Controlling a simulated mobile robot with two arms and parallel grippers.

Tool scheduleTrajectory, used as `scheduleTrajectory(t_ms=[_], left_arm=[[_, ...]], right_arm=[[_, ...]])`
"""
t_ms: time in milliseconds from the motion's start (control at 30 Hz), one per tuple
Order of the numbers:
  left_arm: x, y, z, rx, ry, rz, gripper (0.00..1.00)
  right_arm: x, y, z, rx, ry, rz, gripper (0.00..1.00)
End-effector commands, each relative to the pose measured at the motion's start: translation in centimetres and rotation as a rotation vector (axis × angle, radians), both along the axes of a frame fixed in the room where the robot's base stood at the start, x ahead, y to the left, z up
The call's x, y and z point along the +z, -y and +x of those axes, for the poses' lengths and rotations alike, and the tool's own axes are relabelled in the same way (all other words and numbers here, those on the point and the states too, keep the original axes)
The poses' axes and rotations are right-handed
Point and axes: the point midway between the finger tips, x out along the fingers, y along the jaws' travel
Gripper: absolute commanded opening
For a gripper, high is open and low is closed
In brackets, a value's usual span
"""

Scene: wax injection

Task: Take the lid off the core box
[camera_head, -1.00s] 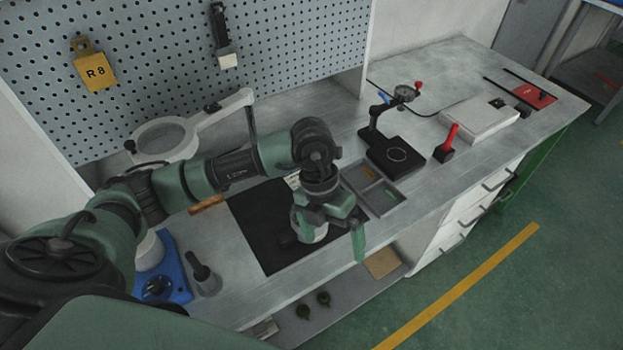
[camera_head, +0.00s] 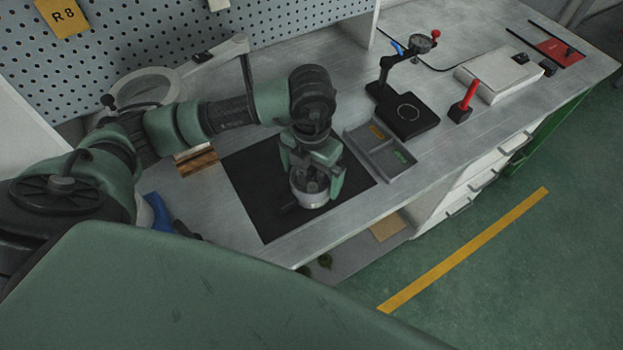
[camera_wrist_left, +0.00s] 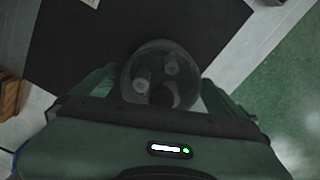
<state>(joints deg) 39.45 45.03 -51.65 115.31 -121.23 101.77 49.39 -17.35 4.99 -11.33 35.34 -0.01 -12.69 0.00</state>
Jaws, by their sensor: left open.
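The core box (camera_head: 313,199) is a small round, pale grey container on the black mat (camera_head: 262,212). Small pieces show inside its rim, and it also shows in the left wrist view (camera_wrist_left: 160,74). Its top looks see-through there, but I cannot make out the lid's edge. My left gripper (camera_head: 313,178) points down just over the box. Its green fingers are open, one on each side of the box, and the left wrist view shows the gripper (camera_wrist_left: 158,92) from above. I cannot tell whether the fingers touch it. My right gripper is out of view.
A grey divided tray (camera_head: 398,172) lies right of the mat. Behind it stand a black gauge stand (camera_head: 408,115) and a red-handled tool (camera_head: 466,98). Wooden blocks (camera_head: 198,162) lie left of the mat, and a ring magnifier (camera_head: 145,88) stands behind. The bench's front edge is close to the box.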

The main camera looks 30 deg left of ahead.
Motion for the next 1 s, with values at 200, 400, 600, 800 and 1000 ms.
scheduleTrajectory(t_ms=[200, 400, 600, 800, 1000], left_arm=[[-0.1, 0.0, 0.0, -0.001, 0.001, -0.001, 1.0], [-0.1, 0.0, 0.0, -0.001, 0.001, -0.001, 0.47], [-0.1, 0.0, 0.0, -0.001, 0.002, -0.001, 0.44], [0.5, 0.1, 0.2, -0.001, 0.005, -0.001, 0.44], [3.1, 0.0, 0.2, -0.001, 0.007, -0.002, 0.44]], right_arm=[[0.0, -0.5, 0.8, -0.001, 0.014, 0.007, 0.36], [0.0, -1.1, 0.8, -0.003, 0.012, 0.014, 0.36], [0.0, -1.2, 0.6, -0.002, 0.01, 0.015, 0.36], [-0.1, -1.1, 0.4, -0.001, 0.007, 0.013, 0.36], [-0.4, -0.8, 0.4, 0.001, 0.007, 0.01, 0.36]])
